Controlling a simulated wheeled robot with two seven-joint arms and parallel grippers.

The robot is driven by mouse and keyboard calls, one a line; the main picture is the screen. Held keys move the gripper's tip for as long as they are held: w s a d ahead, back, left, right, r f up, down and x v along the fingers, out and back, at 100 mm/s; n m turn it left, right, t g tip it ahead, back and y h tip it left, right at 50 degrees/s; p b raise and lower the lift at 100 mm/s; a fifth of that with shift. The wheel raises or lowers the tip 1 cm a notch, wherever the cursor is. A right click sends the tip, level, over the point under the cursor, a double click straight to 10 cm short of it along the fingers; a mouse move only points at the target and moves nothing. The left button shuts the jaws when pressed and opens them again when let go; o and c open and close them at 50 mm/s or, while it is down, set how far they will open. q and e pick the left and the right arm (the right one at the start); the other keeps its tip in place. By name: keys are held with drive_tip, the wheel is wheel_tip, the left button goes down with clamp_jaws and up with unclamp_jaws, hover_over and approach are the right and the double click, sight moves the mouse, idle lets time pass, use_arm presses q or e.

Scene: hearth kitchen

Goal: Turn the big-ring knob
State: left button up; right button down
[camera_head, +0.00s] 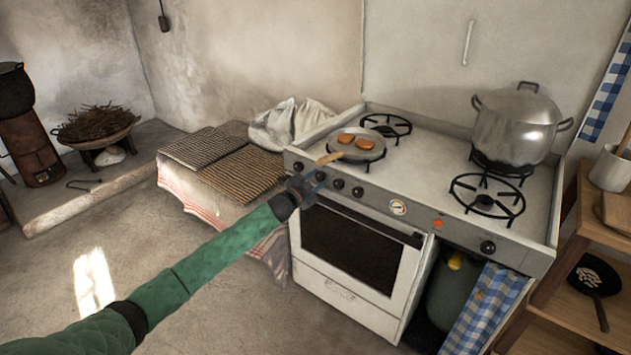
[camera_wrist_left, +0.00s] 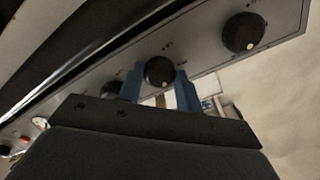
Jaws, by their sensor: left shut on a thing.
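A row of black knobs sits on the front panel of the white stove (camera_head: 425,205). My left gripper (camera_head: 317,181) is at the left part of this panel. In the left wrist view, its two blue fingers (camera_wrist_left: 160,90) are shut on a round black knob (camera_wrist_left: 160,72), one on each side. This is the second knob in from the panel's end. The end knob (camera_wrist_left: 244,33) has a pale dot and stands free; it also shows in the head view (camera_head: 298,166). I cannot read the marks by the knobs. My right gripper is out of view.
A pan (camera_head: 371,151) with orange-brown food sits on a left burner, its wooden handle reaching over the front edge above my gripper. A large metal pot (camera_head: 515,125) stands at the back right. A cloth-covered bench (camera_head: 210,190) is left of the stove.

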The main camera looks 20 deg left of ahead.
use_arm(q)
drive_tip(key=shift+f+m, duration=0.1)
drive_tip(key=shift+m, duration=0.2)
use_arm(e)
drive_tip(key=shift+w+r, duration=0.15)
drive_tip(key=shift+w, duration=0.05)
use_arm(q)
drive_tip(key=o, duration=1)
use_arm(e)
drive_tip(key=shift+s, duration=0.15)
use_arm(q)
drive_tip(key=shift+s, duration=0.2)
drive_tip(key=shift+s+a, duration=0.2)
drive_tip(key=shift+s, duration=0.1)
drive_tip(key=b+v, duration=0.1)
drive_tip(key=v, duration=0.5)
drive_tip(key=shift+s, duration=0.4)
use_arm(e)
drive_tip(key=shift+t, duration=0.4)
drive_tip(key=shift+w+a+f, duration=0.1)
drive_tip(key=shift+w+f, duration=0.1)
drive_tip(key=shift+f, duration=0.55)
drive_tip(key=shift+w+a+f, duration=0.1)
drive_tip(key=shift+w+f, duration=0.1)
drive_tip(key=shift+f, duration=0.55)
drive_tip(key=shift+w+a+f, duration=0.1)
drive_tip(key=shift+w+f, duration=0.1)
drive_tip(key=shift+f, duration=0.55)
